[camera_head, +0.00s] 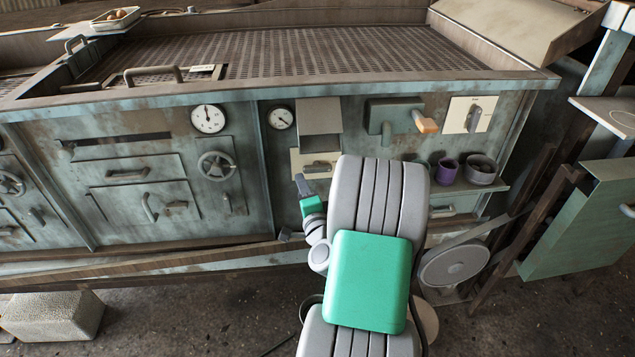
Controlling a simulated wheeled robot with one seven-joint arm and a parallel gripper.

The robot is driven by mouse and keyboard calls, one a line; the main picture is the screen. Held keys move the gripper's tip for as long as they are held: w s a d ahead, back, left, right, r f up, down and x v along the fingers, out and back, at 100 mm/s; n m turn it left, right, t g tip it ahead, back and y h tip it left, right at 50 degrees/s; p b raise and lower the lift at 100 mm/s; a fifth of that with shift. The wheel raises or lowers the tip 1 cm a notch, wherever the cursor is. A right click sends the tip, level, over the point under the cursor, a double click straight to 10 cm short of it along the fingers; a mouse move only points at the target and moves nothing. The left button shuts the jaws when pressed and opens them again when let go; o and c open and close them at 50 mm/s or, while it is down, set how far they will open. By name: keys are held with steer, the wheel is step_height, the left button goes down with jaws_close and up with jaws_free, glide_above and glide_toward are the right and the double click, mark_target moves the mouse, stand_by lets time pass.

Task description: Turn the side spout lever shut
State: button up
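My gripper (303,184) shows small and partly turned away, in front of the machine's panel, just left of my grey and green arm. Its grey finger part points up beside a pale plate with a small dark lever (317,168). Whether it touches the plate or is open cannot be told. No label marks the side spout lever. An orange-tipped handle (426,122) sticks out right of a green box (391,115) on the panel's upper right. A grey lever (473,118) stands upright on a cream plate at its right. My arm hides part of the lower panel.
Purple (447,171) and grey (481,170) pots stand on a shelf at right. A handwheel (216,166) and two round gauges are on the panel. A green cabinet (580,220) stands at far right. A pale block (53,315) lies on the floor at left.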

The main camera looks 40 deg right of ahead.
mark_target(318, 171)
steer(key=s+d+m+g+h, duration=0.1)
steer(key=s+d+m+h, duration=0.2)
steer(key=d, duration=0.1)
steer(key=p+x, duration=0.2)
steer(key=x, duration=0.1)
steer(key=p+x, duration=0.2)
steer(key=x, duration=0.1)
steer(key=shift+w+d+f, duration=0.2)
steer(key=shift+w+d, duration=0.05)
steer(key=shift+w, duration=0.1)
steer(key=shift+w+d+f, duration=0.1)
steer(key=shift+w+d, duration=0.1)
steer(key=shift+w, duration=0.1)
steer(key=shift+c, duration=0.6)
jaws_close()
